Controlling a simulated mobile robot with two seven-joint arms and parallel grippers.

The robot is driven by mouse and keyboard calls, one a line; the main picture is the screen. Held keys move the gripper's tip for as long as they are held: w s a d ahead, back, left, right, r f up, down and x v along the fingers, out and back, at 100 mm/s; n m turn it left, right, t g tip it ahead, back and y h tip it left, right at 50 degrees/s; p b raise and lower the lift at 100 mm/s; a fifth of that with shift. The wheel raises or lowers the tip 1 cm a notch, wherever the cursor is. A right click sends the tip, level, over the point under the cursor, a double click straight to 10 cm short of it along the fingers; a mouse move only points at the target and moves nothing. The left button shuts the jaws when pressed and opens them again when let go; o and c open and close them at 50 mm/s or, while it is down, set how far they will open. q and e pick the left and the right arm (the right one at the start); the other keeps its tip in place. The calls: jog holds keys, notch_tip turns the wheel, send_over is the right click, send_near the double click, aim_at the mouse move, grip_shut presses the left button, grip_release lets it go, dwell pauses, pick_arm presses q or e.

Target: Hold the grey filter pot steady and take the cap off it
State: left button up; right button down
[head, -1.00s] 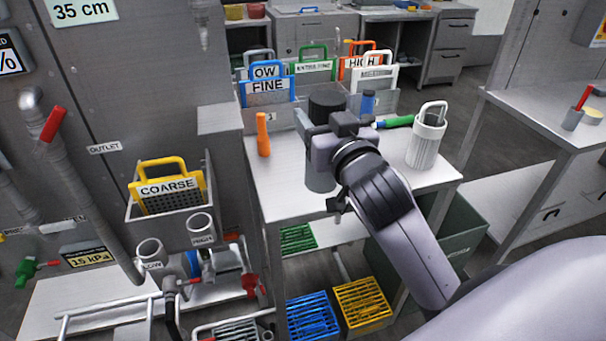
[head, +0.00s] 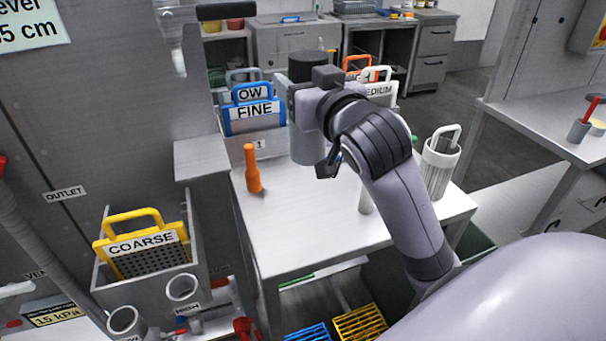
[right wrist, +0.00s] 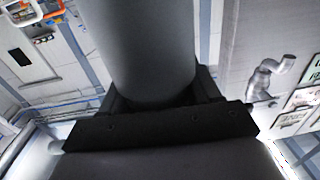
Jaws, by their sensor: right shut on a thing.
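The grey filter pot (head: 307,148) is an upright grey cylinder with a wide black cap (head: 308,67) on top. My right gripper (head: 297,103) is shut around the pot's upper body, below the cap. The pot appears held above the table, its lower end clear of the top. In the right wrist view the pot's grey wall (right wrist: 150,45) fills the space between the dark jaws (right wrist: 160,100); the cap cannot be made out there. My left gripper is not in view.
An orange bottle-like object (head: 252,168) stands on the steel table (head: 300,220), left of the pot. Blue-framed FINE screens (head: 255,112) stand behind it. The table's front left is clear.

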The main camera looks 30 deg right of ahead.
aim_at(306, 149)
notch_tip(306, 149, down, 15)
jog(key=b, duration=0.3)
jog(key=shift+f, duration=0.2)
jog(key=shift+c, duration=1.1)
grip_release()
